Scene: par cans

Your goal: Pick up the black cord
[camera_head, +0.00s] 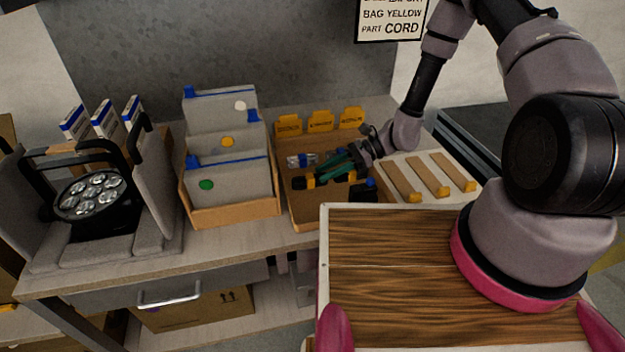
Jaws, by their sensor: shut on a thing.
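My gripper (338,166) reaches into a cardboard tray (306,222) on the bench, its greenish fingers pointing left and down. It is shut on a dark thing that looks like the black cord (300,182), which has yellow bits near its ends. The cord is small in this view and partly hidden by the fingers, so the exact place of the grasp cannot be made out. Whether the cord still touches the tray floor cannot be told.
A blue-and-black item (369,186) and a clear bag with blue (300,160) lie in the tray. A box of grey bags (214,180) and a par can light (90,196) stand left. Wooden strips (428,175) lie right. A sign (390,20) hangs behind.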

